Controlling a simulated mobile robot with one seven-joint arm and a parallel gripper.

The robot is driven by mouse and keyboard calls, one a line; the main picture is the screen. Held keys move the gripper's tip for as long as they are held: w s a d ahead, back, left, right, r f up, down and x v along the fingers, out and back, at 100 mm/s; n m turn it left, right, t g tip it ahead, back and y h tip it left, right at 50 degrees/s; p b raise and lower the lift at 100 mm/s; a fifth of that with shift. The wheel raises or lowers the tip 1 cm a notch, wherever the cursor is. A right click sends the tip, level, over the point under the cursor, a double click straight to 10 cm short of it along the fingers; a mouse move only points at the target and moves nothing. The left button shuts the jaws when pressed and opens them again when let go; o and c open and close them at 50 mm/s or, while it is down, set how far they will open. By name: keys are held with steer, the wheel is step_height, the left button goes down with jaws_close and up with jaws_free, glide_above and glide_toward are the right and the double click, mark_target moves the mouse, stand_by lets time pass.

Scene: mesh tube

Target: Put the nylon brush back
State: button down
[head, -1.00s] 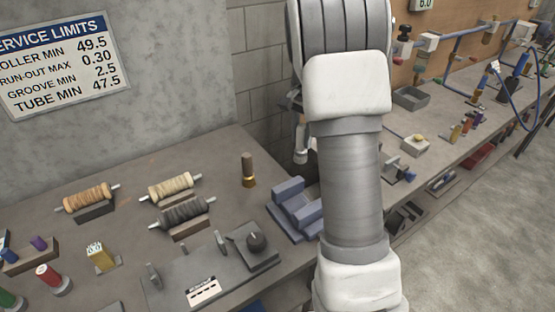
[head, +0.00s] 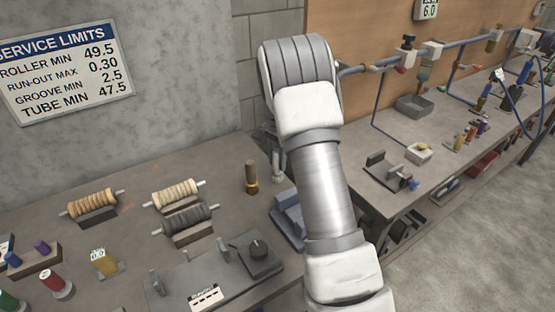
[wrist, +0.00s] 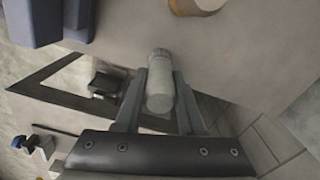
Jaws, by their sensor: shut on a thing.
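My gripper (wrist: 160,82) is shut on a pale, whitish cylinder, which looks like the nylon brush (wrist: 160,92). In the head view the held brush (head: 277,165) shows as a small grey-white piece beside my arm, above the bench's back right part. A brush with a brown handle and brass collar (head: 251,177) stands upright on the bench just left of it. Its brass part also shows at the top of the wrist view (wrist: 198,4).
A blue-grey V-shaped block (head: 288,217) lies in front of the gripper, partly behind my arm. Several wound rollers (head: 176,194) rest on cradles at left. A dark gauge fixture (head: 259,262) stands nearer. The wall (head: 180,75) is behind. A gap separates the second bench (head: 395,205).

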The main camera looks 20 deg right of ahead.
steer(key=shift+f, duration=0.1)
steer(key=c, duration=0.5)
jaws_free()
